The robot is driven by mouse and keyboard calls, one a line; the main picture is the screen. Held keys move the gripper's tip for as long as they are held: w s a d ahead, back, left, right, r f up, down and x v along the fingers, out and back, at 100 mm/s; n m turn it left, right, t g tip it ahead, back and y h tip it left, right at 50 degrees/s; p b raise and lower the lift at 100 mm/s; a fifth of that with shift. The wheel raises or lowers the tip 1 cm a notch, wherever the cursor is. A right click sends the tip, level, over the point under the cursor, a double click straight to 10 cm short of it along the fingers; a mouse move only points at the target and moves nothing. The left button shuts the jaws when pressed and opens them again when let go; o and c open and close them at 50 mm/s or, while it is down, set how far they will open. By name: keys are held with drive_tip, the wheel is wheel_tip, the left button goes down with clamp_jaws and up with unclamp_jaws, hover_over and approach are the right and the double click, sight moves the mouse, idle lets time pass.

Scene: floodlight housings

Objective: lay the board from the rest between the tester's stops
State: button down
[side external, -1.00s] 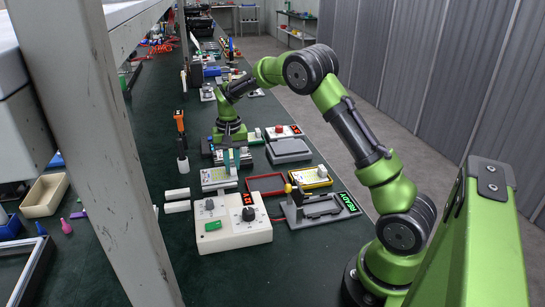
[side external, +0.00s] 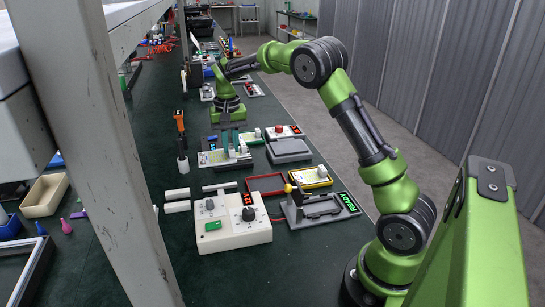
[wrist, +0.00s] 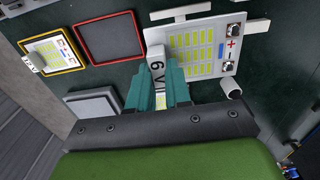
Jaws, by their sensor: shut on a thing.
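The board (side external: 211,159) is a pale panel; in the wrist view the board (wrist: 200,45) shows rows of yellow pads, a blue bar and plus and minus terminals. My gripper (side external: 228,150) is shut on it, and in the wrist view my gripper's teal fingers (wrist: 167,76) close around a white part marked "6 V" at its side. A thin white T-shaped bar (side external: 219,186), apparently the rest, stands bare nearer the camera; it shows in the wrist view too (wrist: 185,14).
An empty red frame (side external: 267,184), a yellow-rimmed tray (side external: 311,176) and a grey block (side external: 289,150) stand to the right. A white control box (side external: 234,232) and a device with a green READY display (side external: 346,202) are nearer. White bars (side external: 177,194) lie left.

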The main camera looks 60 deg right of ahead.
wheel_tip(320, 180, up, 4)
drive_tip(key=shift+f, duration=0.2)
drive_tip(key=s+d, duration=0.4)
drive_tip(key=s, duration=1.1)
drive_tip(key=s+d, duration=0.4)
drive_tip(key=s, duration=1)
drive_tip(key=shift+d+f, duration=0.2)
drive_tip(key=shift+f, duration=6.55)
drive_tip(key=shift+f, duration=0.65)
drive_tip(key=c, duration=1)
unclamp_jaws()
